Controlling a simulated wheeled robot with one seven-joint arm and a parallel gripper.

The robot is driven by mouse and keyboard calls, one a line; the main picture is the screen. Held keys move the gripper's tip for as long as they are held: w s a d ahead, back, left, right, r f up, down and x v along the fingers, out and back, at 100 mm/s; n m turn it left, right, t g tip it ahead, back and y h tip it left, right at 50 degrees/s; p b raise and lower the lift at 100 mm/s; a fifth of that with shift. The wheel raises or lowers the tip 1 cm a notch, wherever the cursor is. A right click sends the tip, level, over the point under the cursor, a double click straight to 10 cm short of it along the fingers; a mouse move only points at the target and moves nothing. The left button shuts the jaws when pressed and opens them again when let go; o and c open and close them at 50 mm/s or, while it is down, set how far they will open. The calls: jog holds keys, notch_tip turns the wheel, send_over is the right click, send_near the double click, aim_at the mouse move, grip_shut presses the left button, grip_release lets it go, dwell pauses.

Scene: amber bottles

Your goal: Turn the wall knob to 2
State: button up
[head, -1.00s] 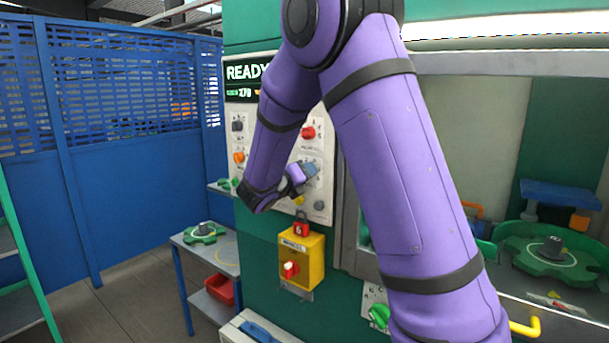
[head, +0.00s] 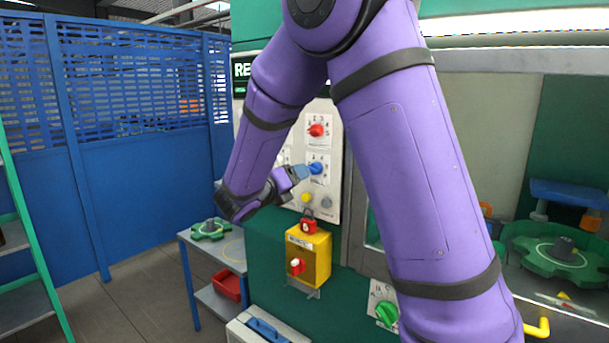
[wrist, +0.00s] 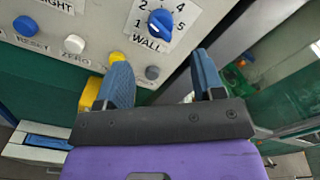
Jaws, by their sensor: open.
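The wall knob (wrist: 160,23) is a blue dial on a white plate marked WALL, with numerals around it. Its pale mark appears to point lower left, toward the 1. In the head view the blue knob (head: 316,168) shows just right of my gripper (head: 301,172). In the wrist view my gripper (wrist: 164,72) is open and empty, its two blue fingers below the knob and apart from it. The knob's face is unobstructed in the wrist view.
A red knob (head: 316,130) sits above on the panel. White (wrist: 74,43), yellow (wrist: 117,58) and grey (wrist: 152,73) buttons lie below the blue knob. A yellow box (head: 309,258) with a red-and-white switch juts out lower down. A window frame stands right of the panel.

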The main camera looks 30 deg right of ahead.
jog(key=shift+v, duration=1.45)
jog(key=s+d+r+m+g+y, duration=0.1)
jog(key=s+d+m+g+y, duration=0.2)
jog(key=s+m, duration=0.5)
jog(key=s+d+r+m+g+y, duration=0.1)
jog(key=s+m+g+y, duration=0.25)
jog(key=s+m, duration=0.45)
jog(key=s+a+r+m+t+y, duration=0.1)
jog(key=s+a+m+t+y, duration=0.1)
jog(key=s+a+m+y, duration=0.2)
jog(key=s+a+m+t+y, duration=0.3)
jog(key=s+a+m+y, duration=0.2)
jog(key=s+m, duration=0.5)
jog(key=shift+s+a+r+t+y, duration=0.25)
jog(key=shift+s+r+t+y, duration=0.15)
jog(key=shift+y, duration=0.35)
jog(key=shift+w, duration=0.15)
